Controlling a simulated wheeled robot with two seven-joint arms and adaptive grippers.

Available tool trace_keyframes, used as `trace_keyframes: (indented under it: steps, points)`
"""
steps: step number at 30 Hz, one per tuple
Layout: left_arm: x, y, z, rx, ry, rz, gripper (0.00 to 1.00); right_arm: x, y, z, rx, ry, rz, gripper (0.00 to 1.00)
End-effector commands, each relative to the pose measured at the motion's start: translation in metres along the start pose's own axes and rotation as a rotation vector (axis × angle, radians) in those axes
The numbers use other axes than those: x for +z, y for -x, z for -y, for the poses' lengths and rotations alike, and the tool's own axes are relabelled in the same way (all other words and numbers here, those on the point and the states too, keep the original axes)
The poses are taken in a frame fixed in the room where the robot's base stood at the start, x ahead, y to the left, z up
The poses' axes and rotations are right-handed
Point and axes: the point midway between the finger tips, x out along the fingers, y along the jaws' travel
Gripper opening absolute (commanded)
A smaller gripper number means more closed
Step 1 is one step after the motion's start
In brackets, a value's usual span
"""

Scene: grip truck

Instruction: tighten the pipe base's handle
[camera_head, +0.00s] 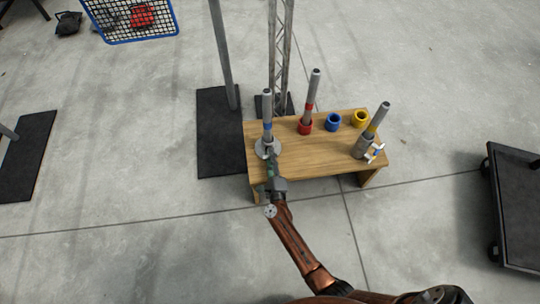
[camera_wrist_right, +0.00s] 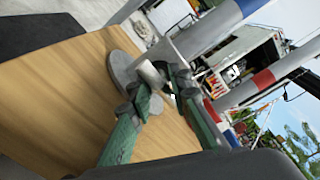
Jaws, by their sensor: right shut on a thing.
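The grey pipe base (camera_head: 261,151) stands at the left end of the wooden table (camera_head: 310,160), with a grey pipe (camera_head: 267,106) with a blue band upright in it. Its round foot (camera_wrist_right: 121,72) and the pipe (camera_wrist_right: 205,32) show in the right wrist view. My right gripper (camera_head: 272,163) reaches the base from the front. Its green fingers (camera_wrist_right: 162,88) are shut on the base's handle (camera_wrist_right: 150,73), close beside the pipe. The fingers hide most of the handle, so its angle is unclear. My left gripper is not in view.
On the table are a red cup (camera_head: 304,128) with a tilted pipe (camera_head: 312,92), a blue cup (camera_head: 333,122), a yellow cup (camera_head: 360,118), and another base (camera_head: 362,147) with a yellow-banded pipe (camera_head: 380,115). A black cart (camera_head: 515,205) stands right; a truss (camera_head: 281,55) rises behind.

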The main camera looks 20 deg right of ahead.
Motion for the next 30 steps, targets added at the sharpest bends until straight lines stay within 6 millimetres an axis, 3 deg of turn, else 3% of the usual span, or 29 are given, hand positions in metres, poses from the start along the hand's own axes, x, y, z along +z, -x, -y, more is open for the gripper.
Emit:
trace_keyframes:
  steps: [14,15,23,30]
  points:
    - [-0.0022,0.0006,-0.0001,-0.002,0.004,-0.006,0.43,-0.0008,0.0003,-0.0009,0.002,-0.017,-0.002,0.00]
    - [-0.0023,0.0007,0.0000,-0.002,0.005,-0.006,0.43,-0.0008,0.0003,-0.0009,0.002,-0.017,-0.002,0.20]
    - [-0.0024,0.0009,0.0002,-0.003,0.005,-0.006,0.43,-0.0004,0.0001,-0.0004,0.001,-0.014,-0.001,0.38]
    - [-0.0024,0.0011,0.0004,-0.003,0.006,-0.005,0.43,-0.0001,0.0002,-0.0007,0.001,-0.013,0.000,0.40]
